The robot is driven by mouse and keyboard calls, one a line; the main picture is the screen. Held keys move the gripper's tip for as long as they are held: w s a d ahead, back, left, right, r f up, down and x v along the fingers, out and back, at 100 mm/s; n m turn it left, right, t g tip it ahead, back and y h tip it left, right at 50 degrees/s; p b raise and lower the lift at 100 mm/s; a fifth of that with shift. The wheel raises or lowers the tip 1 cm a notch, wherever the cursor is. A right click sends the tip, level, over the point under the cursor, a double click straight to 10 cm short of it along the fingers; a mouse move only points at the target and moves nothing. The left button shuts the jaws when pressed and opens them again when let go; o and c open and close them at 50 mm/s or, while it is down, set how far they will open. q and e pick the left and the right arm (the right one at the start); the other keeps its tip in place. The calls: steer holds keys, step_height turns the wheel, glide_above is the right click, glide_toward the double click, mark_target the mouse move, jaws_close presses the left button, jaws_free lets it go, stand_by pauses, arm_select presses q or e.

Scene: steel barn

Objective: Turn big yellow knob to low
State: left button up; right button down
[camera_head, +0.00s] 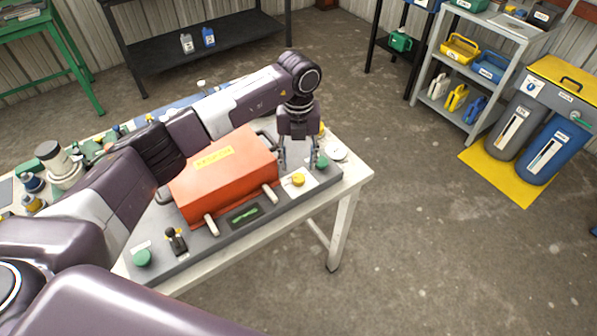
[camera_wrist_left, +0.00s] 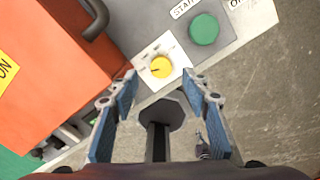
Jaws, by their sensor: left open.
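The yellow knob (camera_head: 298,180) sits on a white dial plate at the right end of the grey panel, beside the orange box. In the left wrist view the yellow knob (camera_wrist_left: 161,67) shows a dark pointer mark toward the left of the picture; the dial lettering is too small to read. My left gripper (camera_head: 300,163) is open above the panel, by the knob. In the wrist view its two blue-padded fingers (camera_wrist_left: 163,88) stand apart, with the knob between and just beyond their tips; no contact shows. My right gripper is not in view.
The orange box (camera_head: 225,175) with handles stands left of the knob. A green button (camera_head: 322,162) lies close to the knob, on its right. Another green button (camera_head: 142,257) and a small black switch (camera_head: 176,240) are at the panel's near left.

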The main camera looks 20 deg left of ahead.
mark_target(298, 176)
arm_select(q)
steer(key=shift+d+f+p, duration=0.1)
steer(key=shift+f+p, duration=0.5)
steer(key=shift+f, duration=2.2)
steer(key=c, duration=1.2)
